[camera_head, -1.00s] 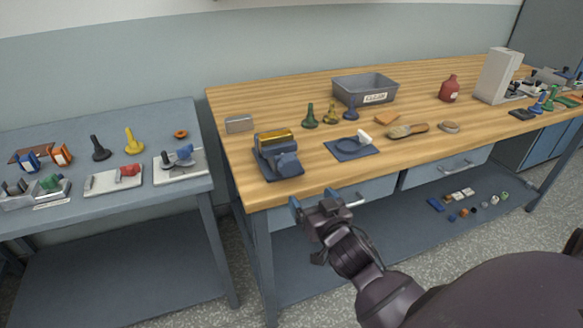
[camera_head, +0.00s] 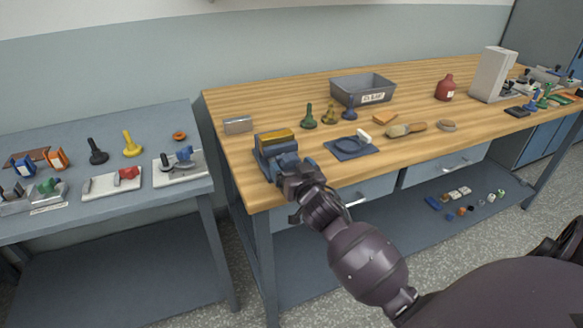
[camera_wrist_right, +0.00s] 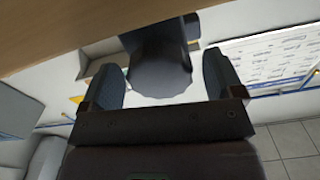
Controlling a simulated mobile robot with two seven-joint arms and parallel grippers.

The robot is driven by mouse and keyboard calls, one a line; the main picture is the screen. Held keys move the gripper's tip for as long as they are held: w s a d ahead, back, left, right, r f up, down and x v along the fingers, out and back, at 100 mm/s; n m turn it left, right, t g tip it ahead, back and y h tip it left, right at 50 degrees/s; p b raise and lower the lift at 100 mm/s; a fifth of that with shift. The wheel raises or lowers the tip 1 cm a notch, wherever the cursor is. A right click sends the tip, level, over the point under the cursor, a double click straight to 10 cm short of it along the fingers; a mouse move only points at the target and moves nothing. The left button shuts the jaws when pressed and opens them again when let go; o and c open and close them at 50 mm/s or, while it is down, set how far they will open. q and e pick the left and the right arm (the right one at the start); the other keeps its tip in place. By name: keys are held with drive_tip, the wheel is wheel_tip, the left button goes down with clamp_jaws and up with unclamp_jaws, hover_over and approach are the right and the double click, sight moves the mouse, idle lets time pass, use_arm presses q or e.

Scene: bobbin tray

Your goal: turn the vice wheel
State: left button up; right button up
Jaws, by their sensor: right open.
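In the right wrist view, the dark, rounded vice wheel (camera_wrist_right: 160,75) lies between the two fingers of my right gripper (camera_wrist_right: 163,84). The fingers are open on either side of it, with a gap visible at both sides. My left gripper is not in view.
A grey bin (camera_head: 345,95) and several stamp-like pieces stand behind. A drawer handle (camera_head: 357,202) juts below the bench edge. A grey side table (camera_head: 110,218) stands to the left.

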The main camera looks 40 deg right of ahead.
drive_tip(key=shift+w, duration=0.15)
drive_tip(key=c, duration=0.9)
drive_tip(key=shift+r, duration=0.1)
